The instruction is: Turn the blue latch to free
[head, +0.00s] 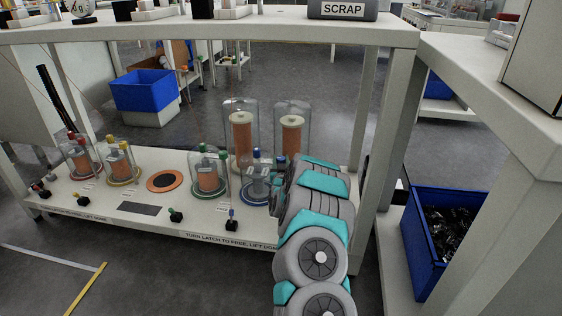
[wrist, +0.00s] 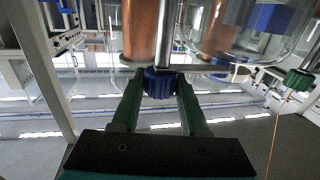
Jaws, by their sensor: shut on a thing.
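The blue latch (wrist: 158,83) is a ribbed knob on the end of a shiny metal post. It sits between the two green fingers of my gripper (wrist: 160,95), which are shut on it in the wrist view. In the head view the latch (head: 280,159) shows as a small blue patch beside the clear dome with the blue top knob (head: 256,153). My gripper (head: 277,172) reaches it from the right, and my arm hides part of that spot. How far the latch is turned cannot be told.
Two tall clear jars (head: 240,130) with copper-coloured cores stand close behind the latch. Domes with green (head: 208,180), yellow (head: 122,165) and red (head: 80,160) knobs stand leftward on the shelf (head: 140,215). An upper shelf (head: 200,32) and a frame post (head: 378,150) bound the space.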

